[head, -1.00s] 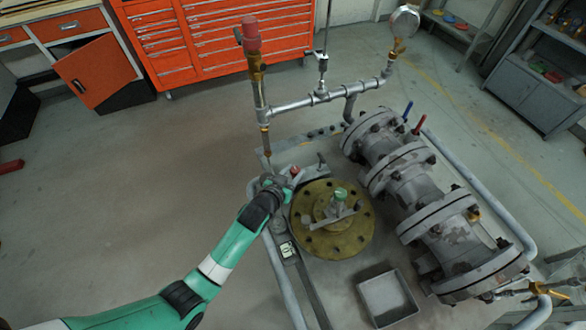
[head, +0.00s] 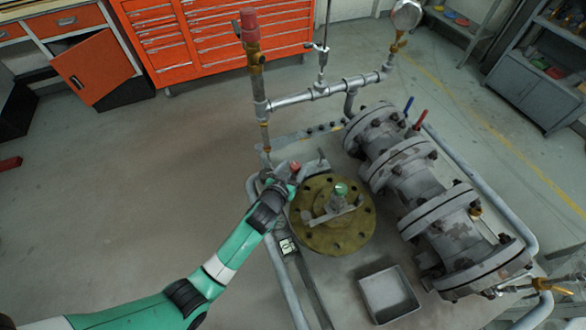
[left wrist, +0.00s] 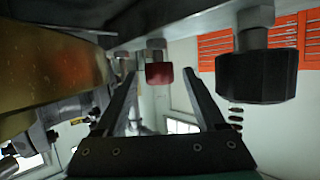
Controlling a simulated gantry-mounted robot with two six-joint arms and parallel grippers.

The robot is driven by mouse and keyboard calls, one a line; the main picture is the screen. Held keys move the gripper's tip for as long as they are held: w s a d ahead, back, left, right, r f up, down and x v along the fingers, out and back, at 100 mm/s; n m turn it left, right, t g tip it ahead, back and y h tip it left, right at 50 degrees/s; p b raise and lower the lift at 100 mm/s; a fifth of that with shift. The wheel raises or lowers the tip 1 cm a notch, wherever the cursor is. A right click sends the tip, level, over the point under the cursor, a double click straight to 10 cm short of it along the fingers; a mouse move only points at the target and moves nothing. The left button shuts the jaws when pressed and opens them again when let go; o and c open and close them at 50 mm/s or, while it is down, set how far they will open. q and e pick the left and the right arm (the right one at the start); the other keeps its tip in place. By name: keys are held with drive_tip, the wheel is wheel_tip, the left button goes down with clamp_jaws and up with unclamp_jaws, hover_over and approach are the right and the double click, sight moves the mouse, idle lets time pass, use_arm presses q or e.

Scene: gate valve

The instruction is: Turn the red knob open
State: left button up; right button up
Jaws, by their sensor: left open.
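The red knob (left wrist: 159,73) is small and dark red, on a short metal stem in the left wrist view. It shows between the two fingers of my open left gripper (left wrist: 160,82), near their tips; I cannot tell whether they touch it. In the head view, my left gripper (head: 283,184) is beside the yellow-brown round flange (head: 340,238), close to a small red piece (head: 295,167) that looks like the same knob. The fingers are hard to see there. My right gripper is not in view.
A black knob (left wrist: 257,77) hangs right of the red one in the left wrist view. The flange's edge (left wrist: 45,85) is close on the left. Grey flanged pipes (head: 405,180), a vertical pipe with a red top (head: 250,27) and a grey tray (head: 388,293) stand around.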

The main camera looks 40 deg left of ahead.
use_arm(q)
drive_tip(key=p+v, duration=0.3)
drive_tip(key=v, duration=0.8)
drive_tip(key=shift+s+d+p, duration=0.2)
drive_tip(key=shift+p, duration=0.1)
